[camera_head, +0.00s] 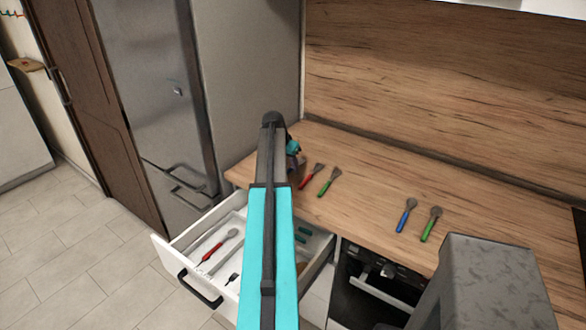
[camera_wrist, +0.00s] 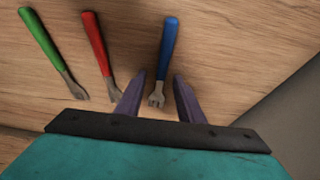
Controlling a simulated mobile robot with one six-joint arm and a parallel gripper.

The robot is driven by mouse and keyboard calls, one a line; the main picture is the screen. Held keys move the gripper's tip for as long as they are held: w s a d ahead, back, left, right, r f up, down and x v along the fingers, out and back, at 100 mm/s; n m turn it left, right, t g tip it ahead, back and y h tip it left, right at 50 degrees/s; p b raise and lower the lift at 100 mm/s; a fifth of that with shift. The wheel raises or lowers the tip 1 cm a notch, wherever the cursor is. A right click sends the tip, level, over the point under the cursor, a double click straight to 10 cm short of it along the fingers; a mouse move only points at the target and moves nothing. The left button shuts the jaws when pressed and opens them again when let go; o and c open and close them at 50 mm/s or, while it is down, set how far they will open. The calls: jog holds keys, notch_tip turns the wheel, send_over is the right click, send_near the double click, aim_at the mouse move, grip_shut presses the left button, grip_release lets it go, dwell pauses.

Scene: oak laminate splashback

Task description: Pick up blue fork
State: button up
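The blue fork (camera_wrist: 167,48) lies on the wooden worktop in the wrist view, its handle pointing away from my gripper. Its grey tined end shows between the two purple fingers of my gripper (camera_wrist: 160,78). The fingers are apart, with a gap on both sides of the fork, and hold nothing. I cannot tell the height of the fingertips above the worktop. In the head view my arm hides the blue fork, and only a small part of my gripper (camera_head: 293,150) shows beside the arm.
A red fork (camera_wrist: 95,40) and a green fork (camera_wrist: 43,40) lie left of the blue one. A blue spoon (camera_head: 405,215) and a green spoon (camera_head: 431,224) lie farther right on the worktop (camera_head: 365,185). An open drawer (camera_head: 172,258) holds cutlery. A tall cabinet side stands behind my gripper.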

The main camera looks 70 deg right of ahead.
aim_at(290, 170)
jog(key=shift+f, duration=0.1)
dwell(0.3)
grip_shut()
jog(key=shift+r, duration=0.2)
jog(key=shift+r+b, duration=0.85)
jog(key=shift+r, duration=0.65)
jog(key=shift+s+a+r, duration=0.1)
jog(key=shift+s+a, duration=0.05)
jog(key=shift+a, duration=0.1)
jog(key=s+a+b, duration=0.1)
jog(key=s+a, duration=0.1)
jog(key=a, duration=0.2)
jog(key=s+a+r+b, duration=0.1)
jog(key=s+a, duration=0.1)
jog(key=a, duration=0.3)
jog(key=s+a+b, duration=0.2)
jog(key=a, duration=0.3)
jog(key=shift+s+r, duration=0.3)
jog(key=shift+s, duration=0.05)
